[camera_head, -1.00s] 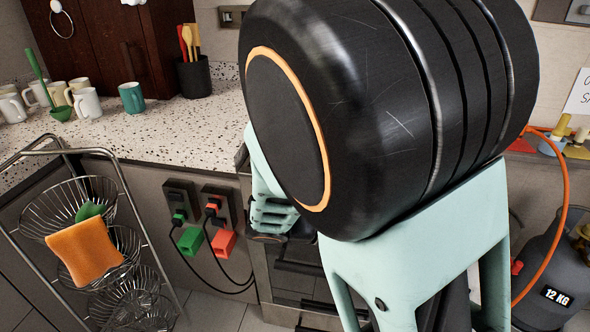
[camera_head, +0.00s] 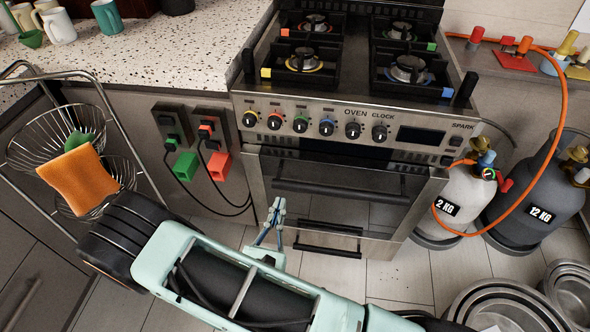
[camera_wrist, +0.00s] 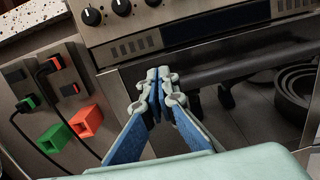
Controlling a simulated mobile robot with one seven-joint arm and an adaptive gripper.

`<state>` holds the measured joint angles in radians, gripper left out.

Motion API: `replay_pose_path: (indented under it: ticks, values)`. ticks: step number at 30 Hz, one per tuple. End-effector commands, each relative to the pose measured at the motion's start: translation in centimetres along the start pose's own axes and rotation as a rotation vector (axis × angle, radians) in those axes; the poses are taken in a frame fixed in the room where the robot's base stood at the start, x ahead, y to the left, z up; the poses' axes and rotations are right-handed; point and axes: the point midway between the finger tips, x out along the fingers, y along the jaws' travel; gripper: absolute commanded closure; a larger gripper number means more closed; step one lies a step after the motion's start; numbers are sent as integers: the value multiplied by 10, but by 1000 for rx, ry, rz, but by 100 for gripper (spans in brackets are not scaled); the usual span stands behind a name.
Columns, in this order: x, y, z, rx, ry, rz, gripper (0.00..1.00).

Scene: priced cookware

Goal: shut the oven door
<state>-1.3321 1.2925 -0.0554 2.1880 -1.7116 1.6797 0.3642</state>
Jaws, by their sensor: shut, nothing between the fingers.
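The oven (camera_head: 350,110) is a steel cooker with knobs along its front panel. Its door (camera_head: 350,210) has dark glass and a long bar handle (camera_head: 340,188). A dark gap shows between the panel and the door's top edge, so the door looks slightly ajar. My gripper (camera_head: 277,206) is shut and empty, in front of the door's lower left part in the head view. In the wrist view my gripper's fingertips (camera_wrist: 157,80) overlap the left end of the handle (camera_wrist: 235,68). I cannot tell whether they touch the door.
Two gas cylinders (camera_head: 465,195) (camera_head: 535,200) with an orange hose stand right of the oven. Metal pots (camera_head: 505,305) sit on the floor at lower right. A wire basket rack (camera_head: 60,135) stands left. Plugged sockets (camera_head: 172,128) are on the cabinet beside the oven.

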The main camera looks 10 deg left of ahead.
Motion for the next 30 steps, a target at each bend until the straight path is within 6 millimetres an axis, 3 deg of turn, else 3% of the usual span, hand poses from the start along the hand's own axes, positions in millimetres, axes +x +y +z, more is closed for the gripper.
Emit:
replay_pose_path:
  ticks: [4,8,21,30]
  values:
    - [-11,6,-16,-14,22,48,100]
    - [-2,7,-18,-14,23,52,100]
    - [86,10,-20,-12,21,47,100]
    - [124,12,-20,-14,23,49,100]
